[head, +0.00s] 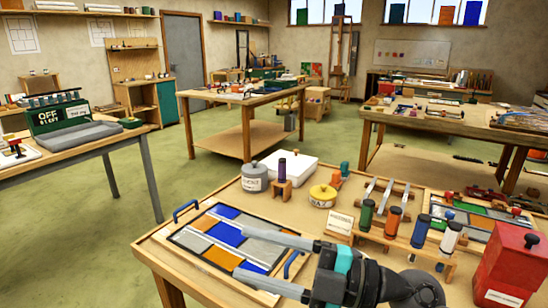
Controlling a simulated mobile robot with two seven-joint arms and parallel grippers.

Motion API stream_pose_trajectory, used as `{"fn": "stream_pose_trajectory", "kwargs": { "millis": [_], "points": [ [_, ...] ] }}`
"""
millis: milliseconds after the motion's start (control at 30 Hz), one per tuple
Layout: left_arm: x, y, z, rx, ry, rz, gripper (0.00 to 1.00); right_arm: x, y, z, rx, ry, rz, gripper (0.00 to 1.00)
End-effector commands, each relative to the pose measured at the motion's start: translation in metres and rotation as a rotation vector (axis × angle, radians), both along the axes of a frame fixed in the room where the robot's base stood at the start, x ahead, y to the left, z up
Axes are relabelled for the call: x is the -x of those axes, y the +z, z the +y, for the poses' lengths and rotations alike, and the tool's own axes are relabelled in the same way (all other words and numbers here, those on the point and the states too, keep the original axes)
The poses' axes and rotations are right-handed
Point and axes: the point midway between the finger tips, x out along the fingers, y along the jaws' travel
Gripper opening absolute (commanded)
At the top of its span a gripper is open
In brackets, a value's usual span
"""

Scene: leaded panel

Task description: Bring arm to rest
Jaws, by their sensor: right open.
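My right arm comes in from the bottom right. Its gripper (238,254) is open, with two grey fingers spread apart and nothing visible between them but the panel behind. The fingers reach over the right part of the leaded panel (228,234), a grid of blue, white, grey and orange panes in a dark frame. I cannot tell whether the fingers touch it. The panel lies flat on a wooden board with blue handles (186,211) at its corners. The gripper hides part of its lower right side. My left gripper is not in view.
On the same bench stand a grey tin (254,178), a white box (288,168), a yellow tin (322,195), a tool rack (388,236) and a red box (510,262). Other benches stand behind. The green floor (85,240) at left is clear.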

Motion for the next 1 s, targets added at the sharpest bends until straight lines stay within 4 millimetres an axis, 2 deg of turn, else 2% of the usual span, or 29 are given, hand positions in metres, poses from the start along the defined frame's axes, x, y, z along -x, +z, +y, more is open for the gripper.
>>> {"fn": "stream_pose_trajectory", "kwargs": {
  "millis": [100, 200, 300, 400, 467, 567, 667, 767, 833, 900, 1000],
  "points": [
    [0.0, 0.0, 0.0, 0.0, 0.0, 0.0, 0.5, -0.013, 0.03, -0.014, -0.23, -0.151, 0.02, 0.63],
    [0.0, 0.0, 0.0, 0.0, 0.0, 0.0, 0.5, -0.029, 0.045, -0.037, -0.39, -0.305, 0.061, 0.63],
    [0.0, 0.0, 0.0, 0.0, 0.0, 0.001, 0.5, -0.045, 0.046, -0.068, -0.518, -0.479, 0.131, 0.63],
    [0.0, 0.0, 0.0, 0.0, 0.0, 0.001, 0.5, -0.059, 0.032, -0.101, -0.609, -0.665, 0.225, 0.63],
    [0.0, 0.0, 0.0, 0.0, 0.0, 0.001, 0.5, -0.064, 0.018, -0.121, -0.644, -0.779, 0.296, 0.63],
    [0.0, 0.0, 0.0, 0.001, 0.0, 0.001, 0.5, -0.067, -0.016, -0.152, -0.673, -0.965, 0.433, 0.63],
    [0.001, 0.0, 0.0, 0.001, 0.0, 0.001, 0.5, -0.06, -0.06, -0.177, -0.659, -1.143, 0.592, 0.63],
    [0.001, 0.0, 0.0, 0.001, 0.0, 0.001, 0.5, -0.043, -0.108, -0.196, -0.604, -1.301, 0.772, 0.63],
    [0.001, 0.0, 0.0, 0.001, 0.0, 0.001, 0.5, -0.023, -0.142, -0.203, -0.543, -1.394, 0.91, 0.63],
    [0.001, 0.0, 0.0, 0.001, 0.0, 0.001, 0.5, 0.001, -0.175, -0.207, -0.465, -1.471, 1.049, 0.63],
    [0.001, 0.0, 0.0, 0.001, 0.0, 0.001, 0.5, 0.039, -0.213, -0.207, -0.338, -1.542, 1.238, 0.63]
  ]
}}
